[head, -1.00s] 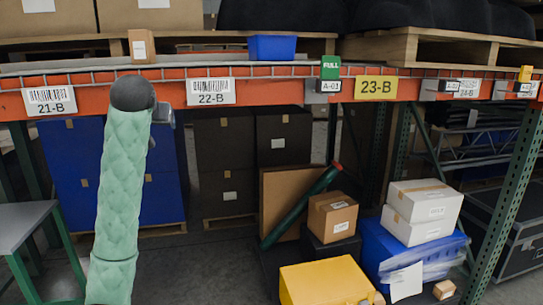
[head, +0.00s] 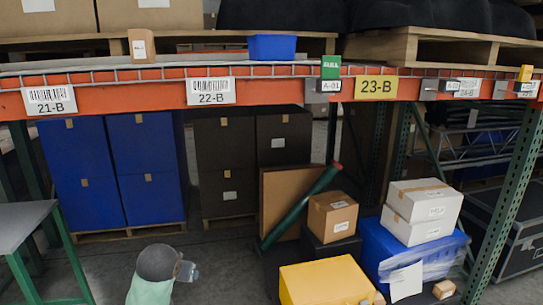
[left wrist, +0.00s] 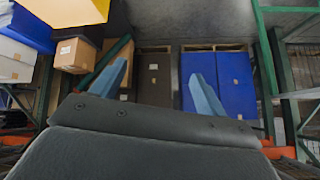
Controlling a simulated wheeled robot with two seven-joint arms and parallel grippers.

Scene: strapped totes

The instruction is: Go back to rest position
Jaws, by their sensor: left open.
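My left gripper (left wrist: 159,79) shows in the left wrist view with its two blue fingers wide apart and nothing between them. My right gripper is in neither view.
An orange shelf beam (head: 290,92) crosses the upper head view. Blue stacked totes (head: 148,150) and dark stacked totes (head: 283,140) stand behind. A yellow box (head: 325,283), white boxes (head: 425,200) and a grey table (head: 22,222) stand nearer. Floor between is open.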

